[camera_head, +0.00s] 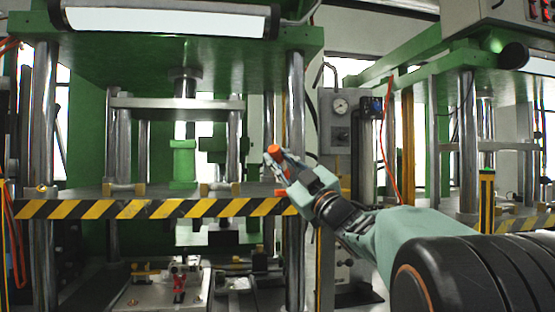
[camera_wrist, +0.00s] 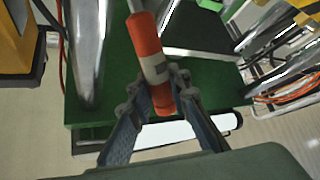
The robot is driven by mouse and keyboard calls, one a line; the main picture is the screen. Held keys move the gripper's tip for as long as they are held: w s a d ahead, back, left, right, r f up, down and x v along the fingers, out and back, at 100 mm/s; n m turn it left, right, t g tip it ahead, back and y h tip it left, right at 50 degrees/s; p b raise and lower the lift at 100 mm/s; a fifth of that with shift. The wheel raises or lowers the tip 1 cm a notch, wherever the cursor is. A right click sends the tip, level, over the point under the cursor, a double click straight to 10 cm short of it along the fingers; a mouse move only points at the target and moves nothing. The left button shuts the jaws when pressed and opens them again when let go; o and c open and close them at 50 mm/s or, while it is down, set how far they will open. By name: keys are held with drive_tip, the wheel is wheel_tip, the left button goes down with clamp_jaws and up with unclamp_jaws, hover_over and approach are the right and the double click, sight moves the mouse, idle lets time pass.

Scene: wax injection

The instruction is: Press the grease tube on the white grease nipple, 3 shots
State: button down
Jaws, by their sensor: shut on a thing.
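In the head view the orange tube (camera_head: 273,150) shows above and below my gripper (camera_head: 283,172), in front of the press's right column. The tube appears held in the air. I cannot make out the white grease nipple in either view.
A green press with steel columns (camera_head: 43,130) fills the left and middle. A yellow-black striped bar (camera_head: 140,208) crosses its front. A gauge panel (camera_head: 340,106) stands right of my gripper, and a second green press (camera_head: 468,140) stands further right.

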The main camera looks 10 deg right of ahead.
drive_tip(key=shift+w+d+f, duration=0.1)
drive_tip(key=shift+d+f, duration=0.05)
drive_tip(key=shift+f, duration=0.05)
drive_tip(key=shift+r, duration=0.15)
idle(0.3)
drive_tip(key=shift+s+a+r, duration=0.35)
drive_tip(key=shift+s+r, duration=0.15)
drive_tip(key=s+a+r, duration=0.2)
drive_tip(key=s+r, duration=0.1)
drive_tip(key=r, duration=0.1)
drive_tip(key=shift+s+a, duration=0.35)
drive_tip(key=shift+s, duration=0.05)
idle(0.4)
idle(0.5)
